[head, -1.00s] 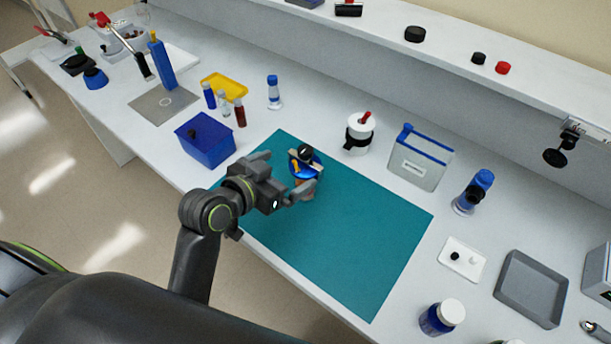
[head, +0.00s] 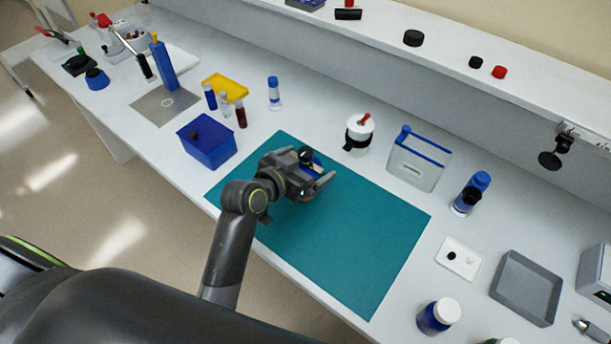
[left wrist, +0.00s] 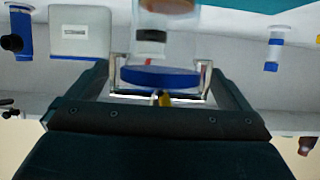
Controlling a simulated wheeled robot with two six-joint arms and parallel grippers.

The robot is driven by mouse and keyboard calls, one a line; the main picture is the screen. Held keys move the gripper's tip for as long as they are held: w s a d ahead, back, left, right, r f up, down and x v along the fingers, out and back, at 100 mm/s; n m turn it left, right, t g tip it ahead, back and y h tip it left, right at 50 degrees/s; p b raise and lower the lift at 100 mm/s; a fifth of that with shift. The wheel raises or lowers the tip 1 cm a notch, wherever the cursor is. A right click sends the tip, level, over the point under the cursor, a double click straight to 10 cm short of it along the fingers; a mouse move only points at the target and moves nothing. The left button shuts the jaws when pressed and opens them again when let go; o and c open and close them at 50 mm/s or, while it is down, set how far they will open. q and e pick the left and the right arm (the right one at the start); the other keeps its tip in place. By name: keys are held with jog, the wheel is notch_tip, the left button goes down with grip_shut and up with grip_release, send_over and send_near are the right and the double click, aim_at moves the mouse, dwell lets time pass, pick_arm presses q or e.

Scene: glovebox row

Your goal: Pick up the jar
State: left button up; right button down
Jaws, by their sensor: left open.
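The jar (head: 317,162) stands on the teal mat, mostly hidden by my left gripper in the head view; part of its blue lid and the black knob show. In the left wrist view, which is upside down, the jar (left wrist: 158,77) shows its blue lid, a black and yellow knob, and a clear body with brownish contents. My left gripper (head: 320,168) is open, with a finger on each side of the jar. I cannot tell whether either finger touches it. My right gripper is not in view.
The teal mat (head: 350,245) is clear to the right of the jar. A blue bin (head: 208,146) stands left of the gripper. A white pot with a black band (head: 359,130) and a clear blue-topped box (head: 418,162) stand behind the mat.

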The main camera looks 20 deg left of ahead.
pick_arm(q)
jog(key=c, duration=1.4)
jog(key=shift+c, duration=0.4)
jog(key=shift+r, duration=0.1)
